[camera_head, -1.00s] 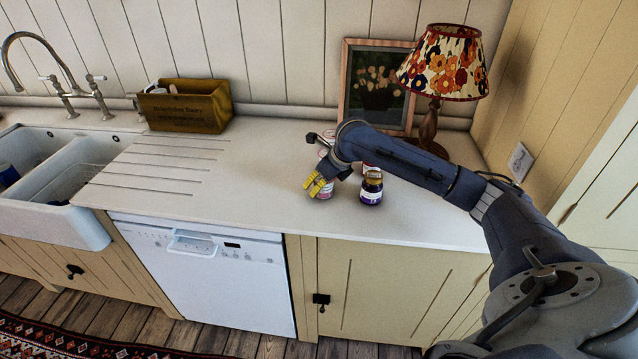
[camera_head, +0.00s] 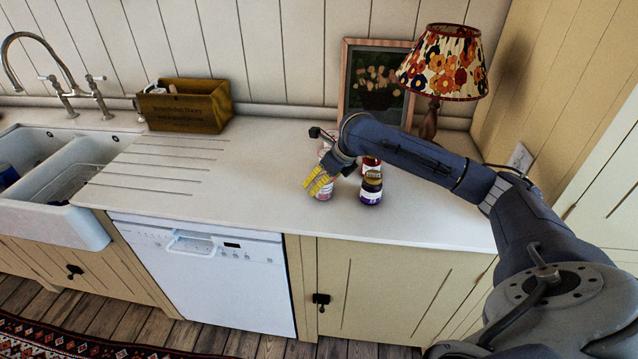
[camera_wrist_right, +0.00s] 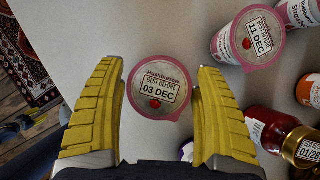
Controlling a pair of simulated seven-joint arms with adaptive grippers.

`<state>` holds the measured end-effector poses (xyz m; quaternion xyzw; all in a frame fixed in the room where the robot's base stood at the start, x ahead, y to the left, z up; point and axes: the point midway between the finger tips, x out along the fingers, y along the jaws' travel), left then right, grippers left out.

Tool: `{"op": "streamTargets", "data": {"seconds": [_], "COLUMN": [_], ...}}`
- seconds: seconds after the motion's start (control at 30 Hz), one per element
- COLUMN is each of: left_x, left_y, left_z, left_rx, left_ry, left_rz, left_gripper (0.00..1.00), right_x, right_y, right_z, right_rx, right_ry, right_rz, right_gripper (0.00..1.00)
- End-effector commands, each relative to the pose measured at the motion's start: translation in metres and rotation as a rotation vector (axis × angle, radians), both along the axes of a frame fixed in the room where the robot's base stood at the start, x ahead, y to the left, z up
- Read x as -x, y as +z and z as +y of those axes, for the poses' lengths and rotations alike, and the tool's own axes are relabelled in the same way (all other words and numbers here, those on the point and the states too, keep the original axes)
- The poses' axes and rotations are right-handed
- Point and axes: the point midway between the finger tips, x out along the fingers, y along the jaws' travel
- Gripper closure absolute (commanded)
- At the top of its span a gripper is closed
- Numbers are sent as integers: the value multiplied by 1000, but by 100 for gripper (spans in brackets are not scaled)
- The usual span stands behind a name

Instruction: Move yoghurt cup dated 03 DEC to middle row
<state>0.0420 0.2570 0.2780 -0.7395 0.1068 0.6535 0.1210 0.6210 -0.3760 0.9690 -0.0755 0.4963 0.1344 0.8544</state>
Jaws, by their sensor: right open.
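The yoghurt cup dated 03 DEC (camera_wrist_right: 160,88) stands on the counter, its round lid with a pink rim facing my right wrist camera. My right gripper (camera_wrist_right: 160,75) is open, with one yellow finger on each side of this cup. Narrow gaps appear between the fingers and the lid, and the cup is not gripped. In the head view my right gripper (camera_head: 319,181) is over the cup (camera_head: 325,194), which is partly hidden by the fingers. Another yoghurt cup, dated 11 DEC (camera_wrist_right: 258,38), stands to the upper right in the wrist view.
More pink-and-white cups (camera_wrist_right: 301,14) stand close by. A red jar (camera_wrist_right: 268,128) and a dark jar with a purple label (camera_head: 371,190) stand right of the gripper. A lamp (camera_head: 441,65) and picture frame (camera_head: 375,80) are behind. The counter to the left (camera_head: 260,190) is clear.

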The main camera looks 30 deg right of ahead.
Motion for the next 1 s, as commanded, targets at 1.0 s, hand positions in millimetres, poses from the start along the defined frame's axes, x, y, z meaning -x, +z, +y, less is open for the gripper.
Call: {"op": "streamTargets", "data": {"seconds": [1.0], "left_x": [0], "left_y": [0], "left_z": [0], "left_rx": [0], "left_ry": [0], "left_rz": [0], "left_gripper": [56], "right_x": [45], "right_y": [83], "right_z": [-14], "right_rx": [0], "right_ry": [0], "right_rz": [0], "right_gripper": [30]}}
